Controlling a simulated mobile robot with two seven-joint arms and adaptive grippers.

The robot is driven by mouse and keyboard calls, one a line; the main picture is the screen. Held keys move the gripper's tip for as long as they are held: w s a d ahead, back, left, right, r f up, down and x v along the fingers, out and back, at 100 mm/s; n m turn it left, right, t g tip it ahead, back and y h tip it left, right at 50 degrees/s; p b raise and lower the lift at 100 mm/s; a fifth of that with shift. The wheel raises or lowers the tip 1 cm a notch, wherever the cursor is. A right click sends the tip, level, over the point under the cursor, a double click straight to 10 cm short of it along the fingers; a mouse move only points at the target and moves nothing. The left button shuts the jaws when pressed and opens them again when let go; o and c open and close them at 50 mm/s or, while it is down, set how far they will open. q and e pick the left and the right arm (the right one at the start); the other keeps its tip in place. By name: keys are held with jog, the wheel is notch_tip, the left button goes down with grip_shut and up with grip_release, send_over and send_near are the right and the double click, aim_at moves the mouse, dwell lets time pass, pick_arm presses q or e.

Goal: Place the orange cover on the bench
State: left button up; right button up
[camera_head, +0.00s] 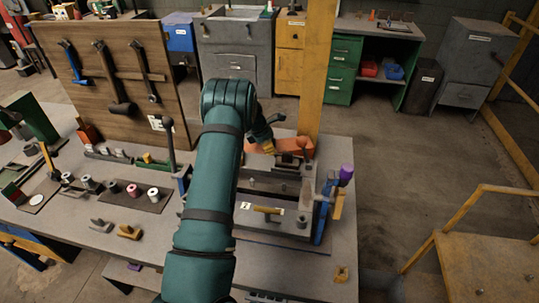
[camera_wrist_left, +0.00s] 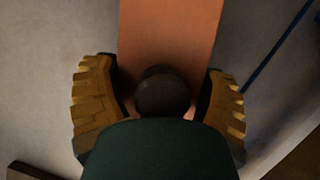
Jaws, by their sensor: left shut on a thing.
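The orange cover (camera_head: 299,144) is near the far right edge of the grey bench (camera_head: 310,265), behind the dark metal fixture. In the left wrist view the cover (camera_wrist_left: 170,35) is a flat orange strip with a dark round knob (camera_wrist_left: 162,92). My left gripper (camera_head: 269,146) is at the cover, and its yellow fingers (camera_wrist_left: 160,105) are on either side of the knob, shut on it. My arm and the gripper hide part of the cover. I cannot tell whether the cover touches the bench. My right gripper is not in view.
A dark fixture (camera_head: 275,182) with blue clamps (camera_head: 323,213) stands on the bench. A yellow post (camera_head: 316,70) rises behind the cover. A wooden tool board (camera_head: 110,75) and several small parts are at the left. The bench's front right is mostly clear.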

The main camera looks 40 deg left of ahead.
pick_arm(q)
jog(key=shift+s+a+f, duration=0.1)
jog(key=shift+a+f, duration=0.05)
jog(key=shift+f, duration=0.7)
jog(key=shift+s+a+f, duration=0.1)
jog(key=shift+f, duration=0.75)
jog(key=shift+f, duration=0.2)
jog(key=o, duration=1.2)
jog(key=shift+c, duration=0.2)
jog(key=shift+r, duration=0.15)
jog(key=shift+a+r, duration=0.1)
jog(key=shift+r, duration=0.2)
jog(key=v, duration=1.1)
jog(key=shift+s+r, duration=0.15)
jog(key=shift+r, duration=0.05)
